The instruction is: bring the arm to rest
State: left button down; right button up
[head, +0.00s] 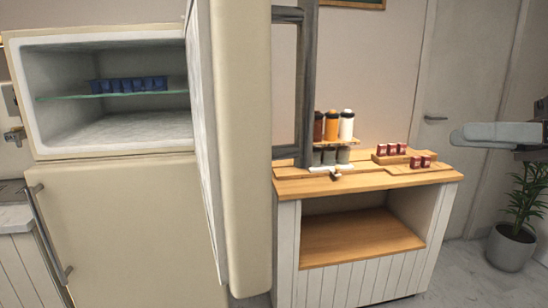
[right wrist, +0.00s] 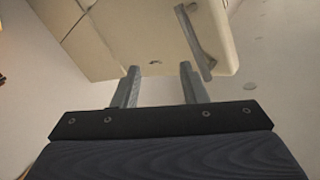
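My right gripper (head: 468,136) reaches in from the right edge of the head view, in the air to the right of the wooden cart. In the right wrist view the two fingers of the right gripper (right wrist: 158,72) stand apart with nothing between them. Beyond them is a cream surface with a grey handle (right wrist: 196,40), seen tilted. My left gripper is not in view.
The fridge's upper door (head: 243,150) stands open, showing several blue items (head: 128,84) on a glass shelf (head: 62,97). A potted plant (head: 512,245) stands at right.

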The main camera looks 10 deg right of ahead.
jog(key=s+a+f+m+g+h, duration=0.1)
jog(key=s+a+f+m+h, duration=0.2)
jog(key=f, duration=1.1)
jog(key=s+a+f+m+g+h, duration=0.1)
jog(key=a+f+m+h, duration=0.25)
jog(key=f, duration=1.05)
jog(key=s+a+f+m+g+h, duration=0.1)
jog(key=s+a+f+m+h, duration=0.2)
jog(key=f, duration=1.1)
notch_tip(320, 180, up, 14)
jog(key=w+h+p, duration=0.1)
jog(key=p, duration=1.2)
jog(key=shift+w+f+n, duration=0.2)
jog(key=shift+f+n, duration=0.05)
jog(key=shift+n, duration=0.2)
jog(key=shift+w, duration=0.1)
